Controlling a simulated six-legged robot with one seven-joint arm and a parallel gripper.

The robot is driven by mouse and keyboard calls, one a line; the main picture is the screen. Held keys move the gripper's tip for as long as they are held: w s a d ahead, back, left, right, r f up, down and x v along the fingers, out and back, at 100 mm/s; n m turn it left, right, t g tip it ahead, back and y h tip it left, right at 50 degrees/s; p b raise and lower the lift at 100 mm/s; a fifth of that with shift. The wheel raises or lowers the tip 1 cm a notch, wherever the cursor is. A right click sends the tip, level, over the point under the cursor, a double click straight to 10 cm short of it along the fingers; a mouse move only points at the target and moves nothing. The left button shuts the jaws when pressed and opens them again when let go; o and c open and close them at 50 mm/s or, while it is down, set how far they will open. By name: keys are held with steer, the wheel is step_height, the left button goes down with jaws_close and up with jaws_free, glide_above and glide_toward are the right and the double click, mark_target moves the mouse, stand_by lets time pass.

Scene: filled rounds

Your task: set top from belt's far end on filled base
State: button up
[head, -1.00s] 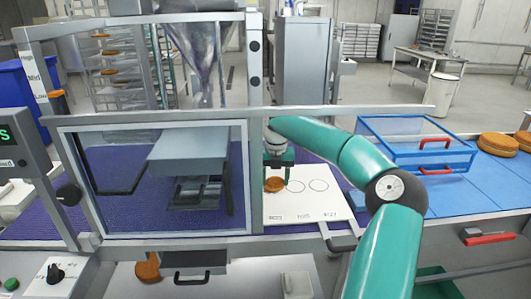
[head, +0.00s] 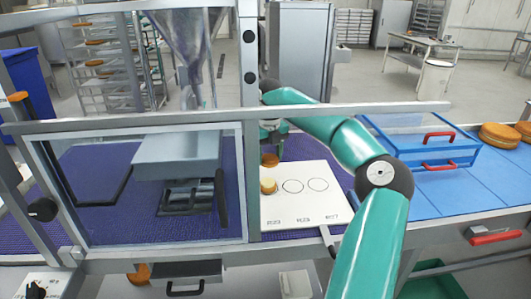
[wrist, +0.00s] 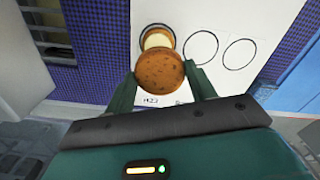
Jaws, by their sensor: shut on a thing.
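My gripper (head: 271,148) is shut on a brown round top (head: 270,159), held above the white board (head: 290,214). The wrist view shows the top (wrist: 160,72) between the two fingers. The filled base (head: 268,187), a small round with pale cream filling, sits at the left circle of the board. In the wrist view the base (wrist: 157,40) shows just beyond the top, which hides its near edge. The top is apart from the base, higher and behind it in the head picture.
The board's other two circles are empty. A guard frame with a window (head: 140,197) and a hopper (head: 188,50) stand to the left. A clear blue-rimmed cover (head: 418,145) and brown rounds (head: 500,137) are on the blue belt (head: 482,177) at right. A rail crosses in front of my arm.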

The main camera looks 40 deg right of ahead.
steer(key=shift+w+a+f, duration=0.15)
steer(key=shift+w+f, duration=0.2)
steer(key=shift+w, duration=0.1)
steer(key=shift+s, duration=0.3)
steer(key=shift+s+f, duration=0.2)
steer(key=shift+s, duration=0.1)
steer(key=shift+w+f, duration=0.35)
steer(key=shift+f, duration=0.45)
steer(key=shift+s+f, duration=0.25)
steer(key=shift+w+f, duration=0.2)
steer(key=shift+f, duration=0.55)
steer(key=shift+s+f, duration=0.1)
steer(key=shift+f, duration=0.6)
